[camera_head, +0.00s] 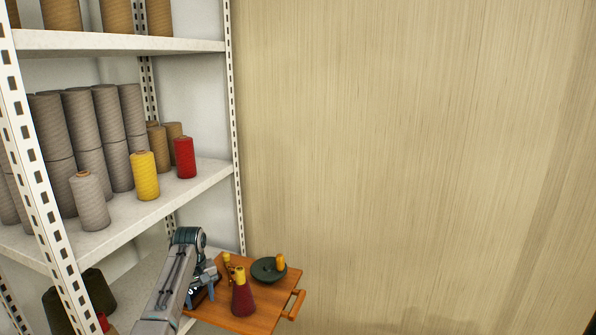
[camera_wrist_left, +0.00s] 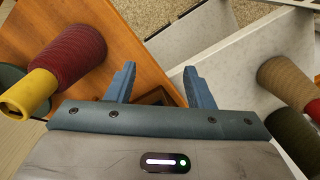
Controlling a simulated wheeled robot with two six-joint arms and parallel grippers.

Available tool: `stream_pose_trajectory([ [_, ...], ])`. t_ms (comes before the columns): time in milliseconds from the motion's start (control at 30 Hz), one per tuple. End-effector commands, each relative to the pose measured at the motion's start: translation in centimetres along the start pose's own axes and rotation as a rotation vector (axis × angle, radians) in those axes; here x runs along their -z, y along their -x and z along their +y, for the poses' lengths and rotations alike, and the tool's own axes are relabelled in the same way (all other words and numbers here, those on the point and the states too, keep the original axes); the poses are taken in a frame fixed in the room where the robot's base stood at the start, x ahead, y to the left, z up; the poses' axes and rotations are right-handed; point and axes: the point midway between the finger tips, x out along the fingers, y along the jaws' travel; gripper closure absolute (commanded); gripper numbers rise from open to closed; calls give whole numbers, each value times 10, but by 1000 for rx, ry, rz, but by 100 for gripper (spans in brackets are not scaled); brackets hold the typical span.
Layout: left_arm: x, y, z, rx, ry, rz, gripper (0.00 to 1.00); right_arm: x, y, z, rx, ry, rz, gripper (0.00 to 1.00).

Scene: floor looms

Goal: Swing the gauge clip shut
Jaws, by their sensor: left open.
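My left gripper (camera_head: 203,291) is at the left edge of a wooden tray. In the left wrist view its two blue fingers (camera_wrist_left: 160,70) stand apart with a clear gap, holding nothing. A dark, flat piece (camera_wrist_left: 155,96) shows on the wood low between the fingers, partly hidden by the gripper; I cannot tell if it is the gauge clip or whether it is open. I make out no gauge clip for certain in the head view. My right gripper is not in view.
White shelves (camera_head: 120,222) with yarn cones stand at left. A wooden panel (camera_head: 420,150) fills the right.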

Motion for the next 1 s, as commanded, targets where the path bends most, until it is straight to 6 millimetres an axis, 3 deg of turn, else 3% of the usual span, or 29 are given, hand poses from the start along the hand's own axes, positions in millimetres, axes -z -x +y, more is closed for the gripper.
stream_pose_trajectory([
  [333,-15,-73,-13,5,-35,6,52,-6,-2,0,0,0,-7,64],
  [567,-37,-147,-30,10,-76,14,52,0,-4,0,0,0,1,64],
  [667,-54,-191,-43,14,-100,19,52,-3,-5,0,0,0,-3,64],
  [767,-80,-248,-62,19,-134,25,52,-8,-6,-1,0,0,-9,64],
  [1000,-176,-391,-130,30,-241,48,52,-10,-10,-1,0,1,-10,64],
])
